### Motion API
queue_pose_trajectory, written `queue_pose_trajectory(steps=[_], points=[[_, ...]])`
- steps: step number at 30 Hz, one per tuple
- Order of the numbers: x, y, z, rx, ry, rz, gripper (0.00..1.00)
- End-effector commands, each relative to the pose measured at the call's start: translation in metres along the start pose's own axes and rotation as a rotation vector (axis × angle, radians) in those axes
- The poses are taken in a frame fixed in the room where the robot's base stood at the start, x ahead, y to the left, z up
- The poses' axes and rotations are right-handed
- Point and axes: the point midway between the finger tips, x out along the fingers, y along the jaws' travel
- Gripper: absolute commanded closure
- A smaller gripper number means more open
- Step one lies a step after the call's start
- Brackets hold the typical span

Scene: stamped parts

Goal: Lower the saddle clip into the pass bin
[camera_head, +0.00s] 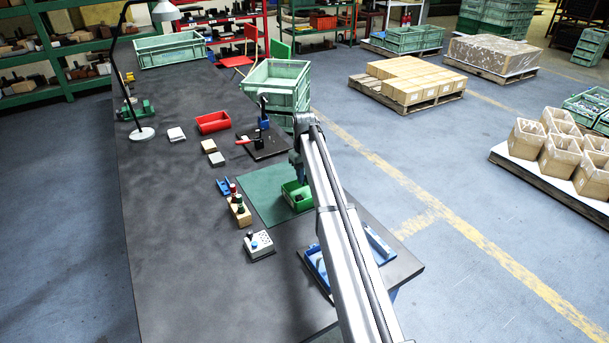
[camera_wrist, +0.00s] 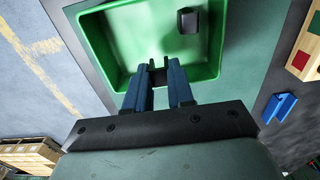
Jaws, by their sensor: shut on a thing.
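The green bin (camera_head: 289,200) stands on the green mat, under my arm's end. In the wrist view the green bin (camera_wrist: 100,45) fills the upper middle, its walls open toward me. My gripper (camera_wrist: 157,70), with two blue fingers, is over the bin's near part. It is shut on a small dark piece, the saddle clip (camera_wrist: 158,75), mostly hidden between the fingers. Another dark part (camera_wrist: 187,20) lies on the bin floor farther in. Whether the held clip touches the bin floor I cannot tell. In the head view my gripper (camera_head: 300,180) is partly hidden by my arm, and the clip does not show.
The green mat (camera_head: 258,190) lies around the bin. A red bin (camera_head: 213,123) is farther back. A blue tray (camera_head: 376,245) lies right of my arm.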

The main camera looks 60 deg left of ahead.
Motion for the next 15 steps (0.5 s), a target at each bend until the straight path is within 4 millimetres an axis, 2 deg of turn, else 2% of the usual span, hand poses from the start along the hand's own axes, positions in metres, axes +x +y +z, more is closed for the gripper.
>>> queue_pose_trajectory(steps=[15], points=[[0.0066,-0.0001,0.0001,0.000,0.000,0.000,1.00]])
